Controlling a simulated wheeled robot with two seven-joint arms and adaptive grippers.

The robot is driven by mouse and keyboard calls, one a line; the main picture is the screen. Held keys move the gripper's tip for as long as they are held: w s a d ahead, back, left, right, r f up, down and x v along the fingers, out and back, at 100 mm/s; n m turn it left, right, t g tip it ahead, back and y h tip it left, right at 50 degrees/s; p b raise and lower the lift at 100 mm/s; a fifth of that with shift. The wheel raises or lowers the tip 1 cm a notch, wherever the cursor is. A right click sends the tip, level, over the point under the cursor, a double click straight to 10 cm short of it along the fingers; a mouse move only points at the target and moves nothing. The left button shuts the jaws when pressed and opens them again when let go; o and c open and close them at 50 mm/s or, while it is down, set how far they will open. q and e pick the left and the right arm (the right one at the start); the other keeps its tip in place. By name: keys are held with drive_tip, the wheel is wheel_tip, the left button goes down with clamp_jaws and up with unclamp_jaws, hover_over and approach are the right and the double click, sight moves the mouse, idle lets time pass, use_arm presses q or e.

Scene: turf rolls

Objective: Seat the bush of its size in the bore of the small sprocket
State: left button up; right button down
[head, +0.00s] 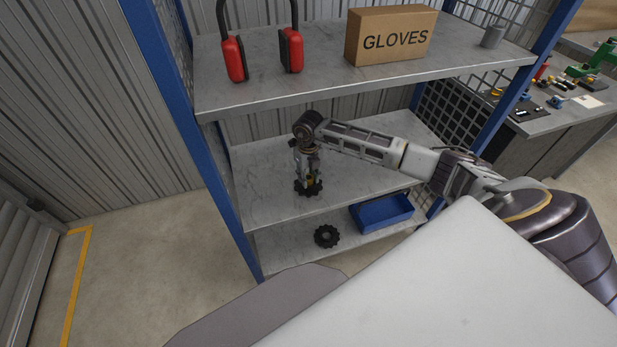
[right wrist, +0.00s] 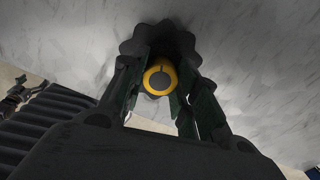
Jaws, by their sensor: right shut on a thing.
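My right gripper (head: 311,177) points down over a dark toothed sprocket (head: 304,190) on the middle shelf. In the right wrist view its two fingers (right wrist: 160,85) are shut on a bush (right wrist: 158,76) with a yellow ring and a dark centre. The sprocket (right wrist: 140,40) shows behind the bush, its lower part hidden by the fingers. The bush is in line with the sprocket in that view; I cannot tell whether it is inside the bore. A second dark sprocket (head: 326,236) lies on the lower shelf. My left gripper is out of view.
A blue bin (head: 382,212) stands on the lower shelf, right of the second sprocket. The upper shelf (head: 330,85) holds red ear defenders (head: 235,58), a gloves box (head: 390,35) and a grey cup (head: 492,36). Blue posts bound the rack. The middle shelf is clear around the sprocket.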

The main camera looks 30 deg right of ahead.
drive_tip(key=shift+s+f, duration=0.25)
drive_tip(key=shift+f, duration=0.2)
drive_tip(key=shift+s+a+f, duration=0.1)
drive_tip(key=shift+s+f, duration=0.05)
drive_tip(key=shift+f, duration=0.05)
drive_tip(key=c, duration=1.1)
unclamp_jaws()
drive_tip(key=shift+w+f, duration=0.2)
drive_tip(key=shift+r, duration=0.25)
